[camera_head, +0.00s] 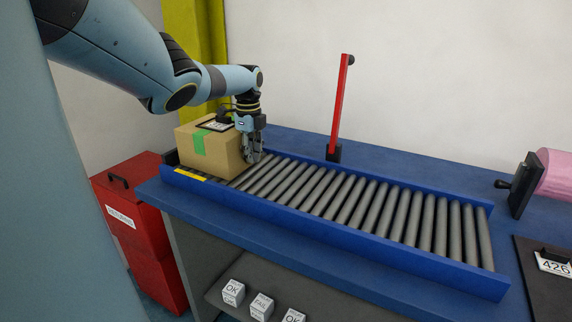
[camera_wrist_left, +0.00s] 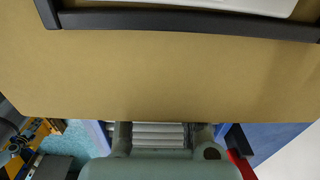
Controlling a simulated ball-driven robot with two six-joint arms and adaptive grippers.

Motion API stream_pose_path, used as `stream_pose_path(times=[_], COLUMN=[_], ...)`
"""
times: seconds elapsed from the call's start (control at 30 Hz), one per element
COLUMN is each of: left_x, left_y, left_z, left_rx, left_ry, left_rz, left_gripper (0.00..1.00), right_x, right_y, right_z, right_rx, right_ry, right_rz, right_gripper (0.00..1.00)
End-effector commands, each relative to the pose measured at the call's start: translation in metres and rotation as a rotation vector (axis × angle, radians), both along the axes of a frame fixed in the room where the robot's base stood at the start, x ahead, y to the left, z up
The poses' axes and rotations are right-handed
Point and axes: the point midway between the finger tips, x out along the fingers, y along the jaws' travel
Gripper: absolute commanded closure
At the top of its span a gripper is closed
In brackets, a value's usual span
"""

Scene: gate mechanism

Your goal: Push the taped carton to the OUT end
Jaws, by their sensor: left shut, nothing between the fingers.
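The carton (camera_head: 214,152) is a brown box with green tape and a dark-framed label on top. It sits upright on the left end of the roller conveyor (camera_head: 375,208). My left gripper (camera_head: 252,156) is shut and empty, pointing down beside the carton's right face; I cannot tell if it touches. In the left wrist view the carton's brown surface (camera_wrist_left: 170,75) fills most of the picture, with rollers (camera_wrist_left: 158,135) below it. No OUT marking is readable. The gate arm (camera_head: 340,105) is red and stands upright behind the conveyor.
The rollers right of the carton are clear, between blue side rails (camera_head: 330,229). A red cabinet (camera_head: 142,225) stands at the left. A pink roll (camera_head: 556,174) is at the right. Several marked cubes (camera_head: 262,306) sit on the lower shelf.

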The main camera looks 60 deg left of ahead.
Motion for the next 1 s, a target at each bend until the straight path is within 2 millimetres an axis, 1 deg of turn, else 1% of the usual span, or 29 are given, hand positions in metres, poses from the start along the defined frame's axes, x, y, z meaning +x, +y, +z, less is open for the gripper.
stream_pose_path(times=[0.03,0.1,0.3,0.5,0.57,0.63,0.77,0.9,1.0], left_x=[-0.004,-0.006,-0.006,-0.005,-0.002,0.002,0.016,0.016,0.016], left_y=[0.006,0.008,0.008,0.007,0.003,-0.004,-0.028,-0.025,-0.026], left_z=[-0.002,-0.001,0.001,0.002,0.003,0.004,0.007,0.037,0.059], left_rx=[0.003,0.003,0.001,0.001,-0.001,-0.003,-0.004,0.007,0.005], left_ry=[0.003,0.002,0.001,0.001,0.001,0.001,0.001,0.001,0.001], left_rz=[0.003,0.002,0.001,0.001,0.000,-0.001,0.001,0.003,0.003], left_gripper=[1.00,1.00,1.00,1.00,1.00,1.00,1.00,1.00,1.00], right_x=[-0.002,-0.003,-0.004,-0.005,-0.004,-0.004,-0.003,-0.006,-0.004], right_y=[0.002,0.004,0.011,0.011,0.010,0.009,0.006,0.005,0.004], right_z=[-0.006,-0.008,-0.006,-0.005,-0.001,0.006,0.028,0.031,0.032], right_rx=[0.002,0.004,0.012,0.013,0.012,0.010,0.007,0.006,0.005], right_ry=[0.003,0.005,0.006,0.007,0.006,0.006,0.004,0.008,0.005], right_rz=[-0.001,-0.001,-0.004,-0.004,-0.004,-0.003,-0.003,-0.002,-0.002], right_gripper=[0.47,0.47,0.47,0.47,0.47,0.47,0.47,0.47,0.47])
